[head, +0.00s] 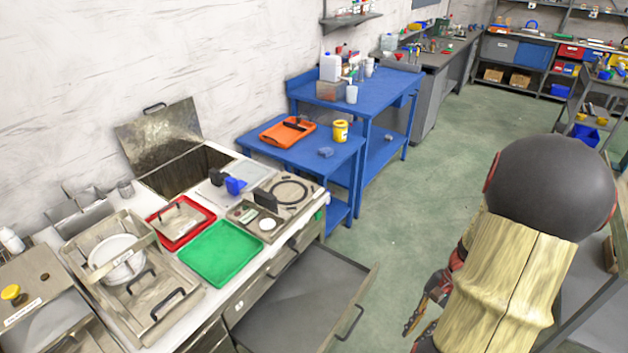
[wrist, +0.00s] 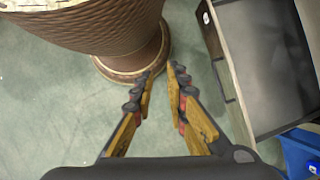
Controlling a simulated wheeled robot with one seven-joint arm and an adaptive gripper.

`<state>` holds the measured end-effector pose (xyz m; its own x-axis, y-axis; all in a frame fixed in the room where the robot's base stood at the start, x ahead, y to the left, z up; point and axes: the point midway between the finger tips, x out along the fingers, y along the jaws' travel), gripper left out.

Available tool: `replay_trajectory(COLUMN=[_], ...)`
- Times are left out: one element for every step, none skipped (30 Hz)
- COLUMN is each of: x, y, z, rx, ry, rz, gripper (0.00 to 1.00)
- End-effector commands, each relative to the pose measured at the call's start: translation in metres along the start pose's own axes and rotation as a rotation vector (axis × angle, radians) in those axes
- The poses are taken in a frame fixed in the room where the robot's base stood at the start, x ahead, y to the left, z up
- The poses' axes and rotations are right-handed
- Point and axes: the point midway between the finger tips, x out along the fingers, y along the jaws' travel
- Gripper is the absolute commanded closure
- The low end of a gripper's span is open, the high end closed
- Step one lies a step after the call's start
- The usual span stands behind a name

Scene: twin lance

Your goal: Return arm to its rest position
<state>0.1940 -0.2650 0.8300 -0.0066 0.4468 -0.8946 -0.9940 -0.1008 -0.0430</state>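My arm reaches down at the right of the head view, over the green floor beside the bench. My gripper (head: 428,306) shows there only in part, low in the picture and to the right of the open drawer. In the wrist view my gripper (wrist: 161,75) points down towards the floor. Its two fingers are apart with a narrow gap, and nothing is between them. The fingertips touch nothing that I can see.
An open drawer (head: 300,310) juts from the bench towards my arm; it also shows at the right of the wrist view (wrist: 268,65). A green tray (head: 220,253) and red tray (head: 180,222) lie on the bench. Blue tables (head: 376,88) stand behind. Green floor (head: 440,170) is clear mid-picture.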

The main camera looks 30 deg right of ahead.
Motion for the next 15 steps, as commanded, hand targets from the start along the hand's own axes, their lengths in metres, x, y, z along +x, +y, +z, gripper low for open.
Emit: replay_trajectory(x=[-0.013,-0.019,-0.028,-0.033,-0.039,-0.046,-0.051,-0.056,-0.062,-0.066,-0.070,-0.075,-0.079,-0.083,-0.087], y=[-0.014,-0.020,-0.029,-0.035,-0.042,-0.050,-0.056,-0.062,-0.069,-0.075,-0.080,-0.087,-0.091,-0.096,-0.102], z=[0.013,0.020,0.030,0.038,0.046,0.056,0.065,0.074,0.086,0.095,0.105,0.118,0.128,0.138,0.152], rx=[-0.099,-0.153,-0.226,-0.279,-0.331,-0.400,-0.449,-0.500,-0.565,-0.612,-0.658,-0.718,-0.761,-0.802,-0.856], ry=[0.057,0.085,0.123,0.151,0.179,0.217,0.243,0.271,0.306,0.333,0.360,0.396,0.421,0.447,0.480], rz=[0.030,0.046,0.067,0.082,0.095,0.114,0.125,0.136,0.151,0.159,0.167,0.175,0.179,0.181,0.183], gripper=[0.85,0.85,0.85,0.85,0.85,0.85,0.85,0.85,0.85,0.85,0.85,0.85,0.85,0.85,0.85])
